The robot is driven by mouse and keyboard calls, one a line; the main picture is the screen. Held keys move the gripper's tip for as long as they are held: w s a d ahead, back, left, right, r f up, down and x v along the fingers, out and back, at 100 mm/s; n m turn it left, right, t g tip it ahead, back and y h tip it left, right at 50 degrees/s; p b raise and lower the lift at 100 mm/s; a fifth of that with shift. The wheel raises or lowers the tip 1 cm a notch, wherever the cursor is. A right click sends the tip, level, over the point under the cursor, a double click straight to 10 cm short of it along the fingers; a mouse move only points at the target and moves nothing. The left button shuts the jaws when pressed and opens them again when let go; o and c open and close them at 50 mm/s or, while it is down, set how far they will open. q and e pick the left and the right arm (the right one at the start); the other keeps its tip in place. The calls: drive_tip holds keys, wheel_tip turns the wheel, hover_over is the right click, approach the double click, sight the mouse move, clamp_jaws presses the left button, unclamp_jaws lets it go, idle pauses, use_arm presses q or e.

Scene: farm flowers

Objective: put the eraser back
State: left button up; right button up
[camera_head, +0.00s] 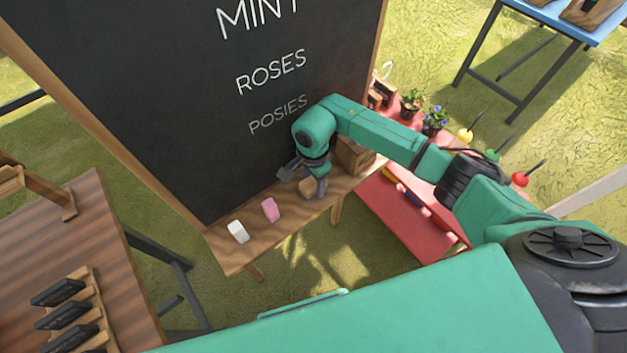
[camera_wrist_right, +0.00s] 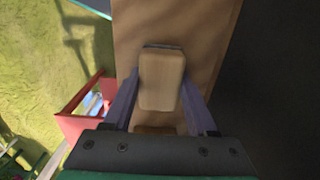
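A light wooden block, which looks like the eraser (camera_head: 307,187), lies on the wooden ledge (camera_head: 262,226) below the chalkboard. In the right wrist view the eraser (camera_wrist_right: 162,80) is between my right gripper's fingers, with a thin dark edge at its far end. My right gripper (camera_head: 304,180) is over the ledge, pointing down, its fingers spread on either side of the eraser. In the right wrist view the gripper (camera_wrist_right: 160,95) looks open, with small gaps beside the block. My left gripper is not in view.
A pink block (camera_head: 270,209) and a white block (camera_head: 238,232) lie on the ledge to the left. A wooden box (camera_head: 354,157) stands on its right end. The chalkboard (camera_head: 190,110) rises close behind. A red stand with potted flowers (camera_head: 434,121) is at the right.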

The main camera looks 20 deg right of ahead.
sight(313, 182)
drive_tip(key=o, duration=0.4)
drive_tip(key=shift+c, duration=0.2)
drive_tip(key=shift+r+p, duration=0.25)
drive_tip(key=shift+p, duration=0.05)
drive_tip(key=shift+w+r+b, duration=0.1)
drive_tip(key=shift+r+b, duration=0.25)
wheel_tip(313, 182, up, 11)
drive_tip(key=b, duration=0.3)
